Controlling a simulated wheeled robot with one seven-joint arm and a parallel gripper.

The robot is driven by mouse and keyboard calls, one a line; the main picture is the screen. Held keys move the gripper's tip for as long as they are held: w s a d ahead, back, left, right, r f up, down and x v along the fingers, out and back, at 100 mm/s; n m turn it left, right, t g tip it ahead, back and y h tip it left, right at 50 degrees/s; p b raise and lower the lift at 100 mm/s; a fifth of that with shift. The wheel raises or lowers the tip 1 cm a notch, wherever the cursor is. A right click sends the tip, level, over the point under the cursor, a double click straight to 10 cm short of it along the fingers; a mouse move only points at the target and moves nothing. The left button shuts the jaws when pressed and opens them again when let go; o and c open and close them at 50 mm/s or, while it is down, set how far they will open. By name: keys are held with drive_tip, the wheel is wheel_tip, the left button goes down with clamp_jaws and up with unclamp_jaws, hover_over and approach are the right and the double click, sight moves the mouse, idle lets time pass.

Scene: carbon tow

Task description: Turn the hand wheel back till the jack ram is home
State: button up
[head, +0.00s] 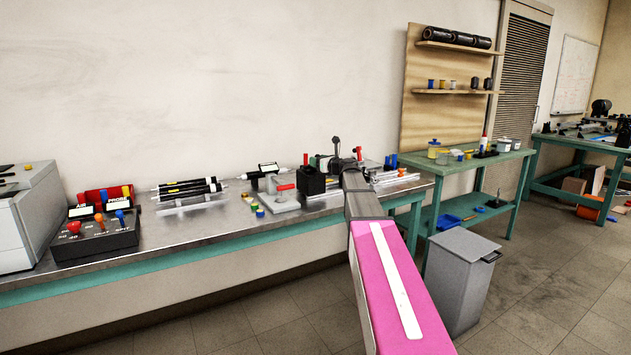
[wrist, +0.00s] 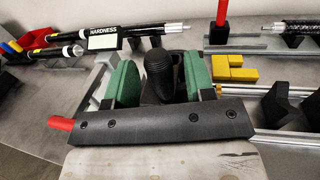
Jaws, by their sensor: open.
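My gripper (wrist: 160,82) is open in the wrist view, with one green pad on each side. A black ribbed, knob-like part (wrist: 158,72) stands between the pads; I cannot tell if they touch it. It may be the hand wheel's grip, but no full wheel rim shows. In the head view my gripper (head: 343,165) is over the bench beside a black block with a red lever (head: 311,180), and my forearm hides part of that spot. The jack ram cannot be made out in either view.
The metal bench (head: 240,226) also bears a grey block with a red handle (head: 285,191), black rods (head: 187,190) and a control box (head: 97,235). Yellow blocks (wrist: 235,70) lie near my gripper in the wrist view. A grey bin (head: 458,275) stands on the floor.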

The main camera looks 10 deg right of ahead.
drive_tip(key=v, duration=0.5)
drive_tip(key=shift+s, duration=0.1)
drive_tip(key=shift+s+d, duration=0.1)
idle(0.3)
